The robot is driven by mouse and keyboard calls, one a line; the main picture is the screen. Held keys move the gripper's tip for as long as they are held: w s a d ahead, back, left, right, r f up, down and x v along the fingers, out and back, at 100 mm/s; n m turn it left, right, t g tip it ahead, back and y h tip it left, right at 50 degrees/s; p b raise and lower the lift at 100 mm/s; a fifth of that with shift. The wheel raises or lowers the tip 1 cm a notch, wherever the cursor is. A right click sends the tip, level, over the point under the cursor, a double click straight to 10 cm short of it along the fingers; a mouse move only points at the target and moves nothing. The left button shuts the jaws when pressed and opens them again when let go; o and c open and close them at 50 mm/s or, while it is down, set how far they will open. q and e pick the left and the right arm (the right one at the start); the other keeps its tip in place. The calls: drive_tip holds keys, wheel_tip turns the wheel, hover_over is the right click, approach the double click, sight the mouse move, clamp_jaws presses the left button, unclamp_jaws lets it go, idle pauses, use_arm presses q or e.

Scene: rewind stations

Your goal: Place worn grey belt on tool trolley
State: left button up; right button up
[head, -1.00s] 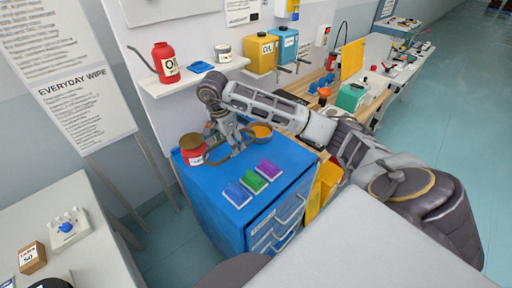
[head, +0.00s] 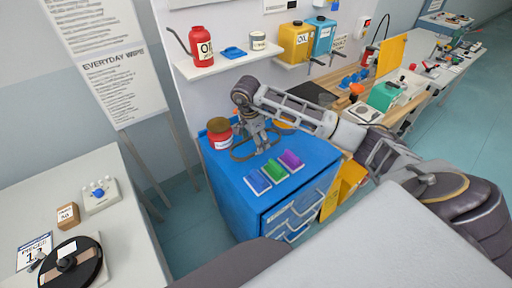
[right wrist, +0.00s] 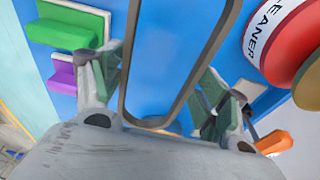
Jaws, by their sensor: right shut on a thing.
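The worn grey belt (head: 233,154) is a thin closed loop over the top of the blue tool trolley (head: 226,185), beside the red tin. It looks very close to the top; I cannot tell whether it touches. My right gripper (head: 264,146) points down over the trolley and is shut on the belt. In the right wrist view the belt (right wrist: 131,60) runs as a long loop between the fingers of the gripper (right wrist: 155,88), with the blue trolley top behind it. My left gripper is not in view.
On the trolley stand a red tin (head: 220,136) and blue (head: 257,182), green (head: 274,170) and purple (head: 291,160) blocks. An orange bowl is partly hidden behind my arm. A wall shelf (head: 235,62) holds an oil can. A white table (head: 125,225) holds a black reel (head: 72,264).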

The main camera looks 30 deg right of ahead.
sight(255, 149)
drive_tip(key=shift+f, duration=0.45)
drive_tip(key=shift+f+p, duration=0.35)
drive_tip(key=shift+f, duration=1.55)
drive_tip(key=shift+f, duration=0.15)
drive_tip(key=o, duration=1)
drive_tip(key=shift+o, duration=0.2)
